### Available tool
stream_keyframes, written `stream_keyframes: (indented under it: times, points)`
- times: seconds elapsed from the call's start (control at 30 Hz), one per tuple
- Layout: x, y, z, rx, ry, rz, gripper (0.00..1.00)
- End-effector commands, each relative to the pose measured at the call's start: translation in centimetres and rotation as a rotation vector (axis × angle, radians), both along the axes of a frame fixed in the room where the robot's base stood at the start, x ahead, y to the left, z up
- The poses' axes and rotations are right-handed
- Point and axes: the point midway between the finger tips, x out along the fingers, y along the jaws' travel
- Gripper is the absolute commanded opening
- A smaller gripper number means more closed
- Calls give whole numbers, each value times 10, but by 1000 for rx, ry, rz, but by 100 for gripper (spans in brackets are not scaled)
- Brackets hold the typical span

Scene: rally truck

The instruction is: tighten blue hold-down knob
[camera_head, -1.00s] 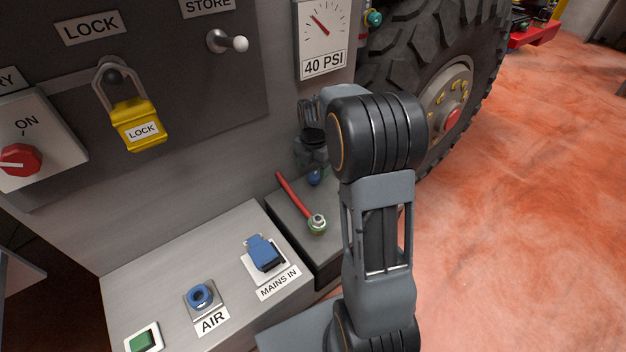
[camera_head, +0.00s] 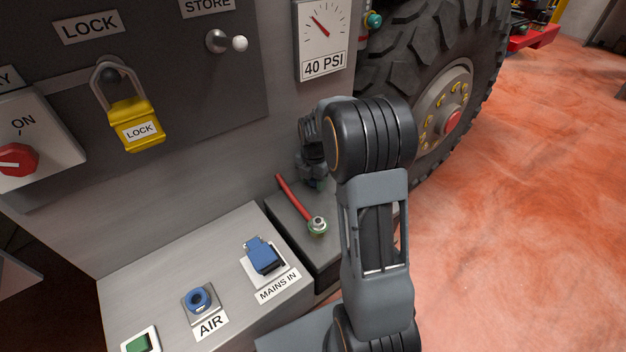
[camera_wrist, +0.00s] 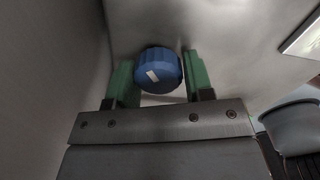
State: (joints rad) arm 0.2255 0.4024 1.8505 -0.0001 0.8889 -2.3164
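The blue hold-down knob (camera_wrist: 159,70), ribbed with a white mark on its face, shows in the wrist view. It lies between the two green fingers of my gripper (camera_wrist: 160,76). The fingers stand apart, one on each side of the knob, with a slim gap at the left; at the right, I cannot tell whether finger and knob touch. In the head view my gripper (camera_head: 316,180) is low by the grey wall, behind the red-handled tool, and hides the knob.
A red-handled tool (camera_head: 295,198) with a round green-and-metal end lies on the dark block beside my gripper. The MAINS IN connector (camera_head: 264,256) and AIR fitting (camera_head: 201,298) are on the nearer panel. A big tyre (camera_head: 440,70) stands to the right.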

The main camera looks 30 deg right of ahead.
Motion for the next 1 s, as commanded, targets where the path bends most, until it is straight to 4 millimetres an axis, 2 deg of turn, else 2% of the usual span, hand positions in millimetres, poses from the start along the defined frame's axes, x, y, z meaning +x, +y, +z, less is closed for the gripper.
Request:
stream_keyframes:
  times: [0.03,0.3,0.67,1.0]
  points:
    - [0,0,0,0,0,0,43]
    - [0,3,0,0,0,2,19]
    - [0,1,1,0,1,-93,19]
    - [1,1,2,0,1,-390,19]
